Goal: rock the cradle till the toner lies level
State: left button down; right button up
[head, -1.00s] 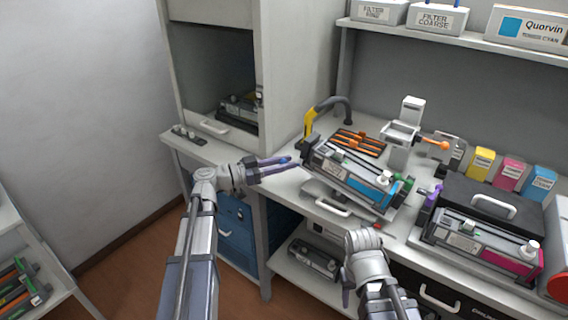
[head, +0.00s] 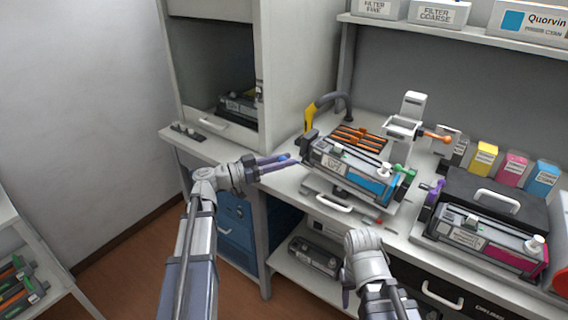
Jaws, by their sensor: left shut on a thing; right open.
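The cradle (head: 340,187) stands on the bench with a grey toner cartridge with a cyan label (head: 368,183) lying in it. The cartridge slopes slightly, with its right end lower in the picture. My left gripper (head: 284,161) is at the left end of the cradle, its fingers shut on a small blue handle (head: 285,157), mostly hidden between them. My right gripper (head: 347,296) is open and empty in front of the bench, apart from the cradle; its wrist hides much of it. The toner inside the cartridge cannot be seen.
A cartridge with a magenta label (head: 490,246) lies right of the cradle, before a black case (head: 494,203). A rack with orange bars (head: 358,138) and a white stand (head: 407,120) are behind. Coloured toner boxes (head: 513,168) stand at back right.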

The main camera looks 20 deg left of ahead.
pick_arm(q)
jog(key=f+n+b, duration=0.1)
jog(key=f+b, duration=0.1)
jog(key=f+n+t+b, duration=0.1)
jog(key=b, duration=0.2)
jog(key=f+n+h+b, duration=0.1)
jog(key=f+b, duration=0.1)
jog(key=shift+w+a+f+t, duration=0.1)
jog(key=shift+a+f+t, duration=0.2)
jog(key=shift+t, duration=0.1)
jog(key=shift+f+n+b, duration=0.15)
jog(key=shift+n+b, duration=0.15)
jog(key=shift+b, duration=0.35)
jog(key=c, duration=0.6)
grip_release()
jog(key=shift+b+v, duration=0.8)
jog(key=shift+v, duration=3.1)
